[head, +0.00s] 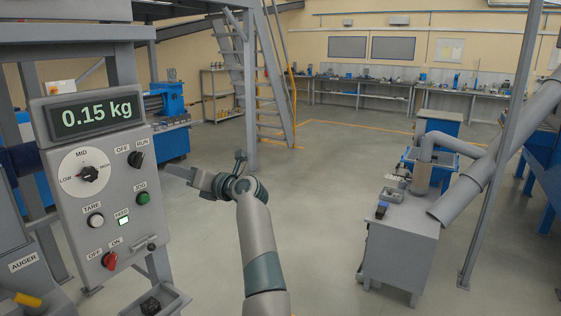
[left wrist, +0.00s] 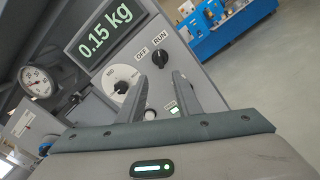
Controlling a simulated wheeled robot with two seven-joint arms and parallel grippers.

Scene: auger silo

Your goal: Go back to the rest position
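My left gripper (head: 180,174) is in front of the right edge of the grey control panel (head: 75,150), near the green JOG button (head: 143,198). In the left wrist view its two fingers (left wrist: 161,80) stand apart with nothing between them, pointing at the panel. The display (head: 95,113) reads 0.15 kg. The panel carries a LOW/MID/HIGH dial (head: 88,174), an OFF/RUN knob (head: 136,159), a white TARE button (head: 95,220), a lit FEED lamp (head: 123,222) and a red OFF/ON knob (head: 109,261). My right gripper is not in view.
A grey cabinet (head: 400,245) with a sloping grey pipe (head: 495,150) stands at the right, beside a thin post (head: 500,180). A stair (head: 265,80) rises behind. The floor (head: 315,200) between panel and cabinet is clear. A round gauge (left wrist: 38,83) shows left of the panel.

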